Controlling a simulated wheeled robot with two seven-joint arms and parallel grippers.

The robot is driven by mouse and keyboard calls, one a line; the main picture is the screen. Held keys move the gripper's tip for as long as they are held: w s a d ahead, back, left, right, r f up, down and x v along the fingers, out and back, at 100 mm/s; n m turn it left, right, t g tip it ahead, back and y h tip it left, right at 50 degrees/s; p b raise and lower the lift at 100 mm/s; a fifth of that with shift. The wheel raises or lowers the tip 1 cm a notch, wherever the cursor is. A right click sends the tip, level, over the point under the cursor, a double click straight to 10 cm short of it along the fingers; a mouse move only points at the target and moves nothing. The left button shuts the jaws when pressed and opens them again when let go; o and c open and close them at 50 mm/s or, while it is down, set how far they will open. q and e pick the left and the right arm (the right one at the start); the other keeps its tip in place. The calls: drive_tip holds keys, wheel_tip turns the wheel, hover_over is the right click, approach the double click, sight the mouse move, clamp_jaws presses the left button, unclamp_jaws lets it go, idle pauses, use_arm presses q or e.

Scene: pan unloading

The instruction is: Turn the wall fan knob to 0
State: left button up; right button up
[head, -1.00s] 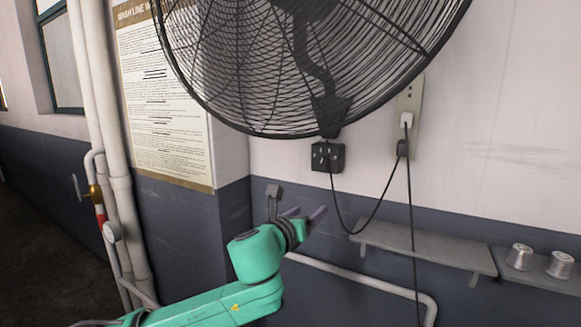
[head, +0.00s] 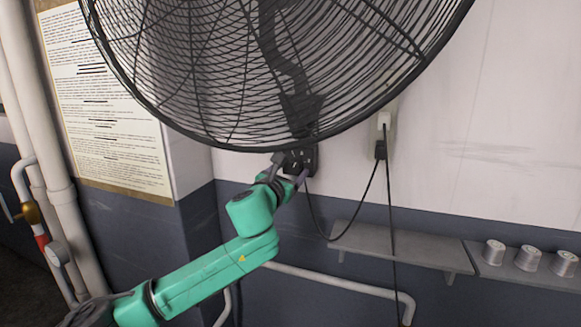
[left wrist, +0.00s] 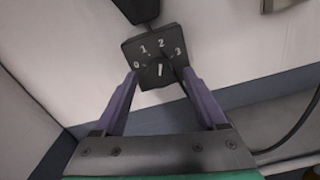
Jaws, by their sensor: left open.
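The fan's switch box (head: 311,158) is a dark box on the wall below the wall fan (head: 250,60). In the left wrist view, its plate carries the digits 0, 1, 2 and 3 around a dark knob (left wrist: 159,71). The knob's white mark points up, roughly toward 2. My left gripper (head: 289,177) is at the lower front of the box in the head view. In the left wrist view, my left gripper (left wrist: 160,77) is open, with one purple finger on each side of the knob. I cannot tell whether either finger touches it. My right gripper is out of view.
A black cable (head: 371,190) hangs from the box to the wall socket (head: 383,125), right of my gripper. Pipes (head: 50,170) stand at the left. The fan cage hangs just above.

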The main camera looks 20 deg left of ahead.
use_arm(q)
drive_tip(key=shift+w+d+r, duration=0.1)
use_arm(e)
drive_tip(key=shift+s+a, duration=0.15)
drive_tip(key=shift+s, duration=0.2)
use_arm(q)
drive_tip(key=c, duration=0.9)
clamp_jaws()
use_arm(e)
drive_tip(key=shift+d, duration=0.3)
